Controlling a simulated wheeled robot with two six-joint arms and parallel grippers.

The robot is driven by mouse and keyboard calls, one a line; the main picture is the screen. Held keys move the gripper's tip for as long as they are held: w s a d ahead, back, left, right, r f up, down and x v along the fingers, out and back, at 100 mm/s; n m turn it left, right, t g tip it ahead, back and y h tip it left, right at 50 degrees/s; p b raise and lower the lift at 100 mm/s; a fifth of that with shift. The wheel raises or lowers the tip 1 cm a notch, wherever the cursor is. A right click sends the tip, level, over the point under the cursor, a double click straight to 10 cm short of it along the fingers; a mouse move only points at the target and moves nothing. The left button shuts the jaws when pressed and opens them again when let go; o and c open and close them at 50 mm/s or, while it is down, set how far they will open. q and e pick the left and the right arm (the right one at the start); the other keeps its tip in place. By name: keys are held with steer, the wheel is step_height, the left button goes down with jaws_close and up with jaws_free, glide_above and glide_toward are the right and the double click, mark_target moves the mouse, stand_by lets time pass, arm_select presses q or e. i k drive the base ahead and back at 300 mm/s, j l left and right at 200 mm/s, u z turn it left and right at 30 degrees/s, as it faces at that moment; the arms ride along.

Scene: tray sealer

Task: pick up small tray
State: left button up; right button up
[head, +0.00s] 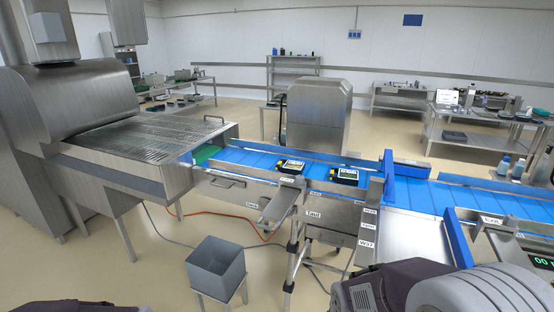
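Two small trays with dark rims and pale labelled tops lie on the blue conveyor belt. One small tray (291,166) is left of the belt's middle. The other small tray (345,175) is a little to its right, apart from it and nearer the blue frame. Parts of my arms show at the bottom left and bottom right edges. Neither gripper's fingers show, and no gripper is near the trays.
A steel sealer machine (70,100) stands at the left end of the conveyor (240,156). A blue upright frame (389,175) crosses the belt to the right. A grey bin (215,265) stands in front on a stand. Open floor lies at the lower left.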

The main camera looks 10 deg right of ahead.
mark_target(351, 178)
steer(key=i+z, duration=0.2)
steer(key=i, duration=0.2)
steer(key=i+j+z, duration=0.25)
steer(key=i, duration=0.15)
steer(key=i+j+z, duration=0.2)
steer(key=i, duration=0.2)
steer(key=i+z, duration=0.15)
steer(key=z, duration=0.25)
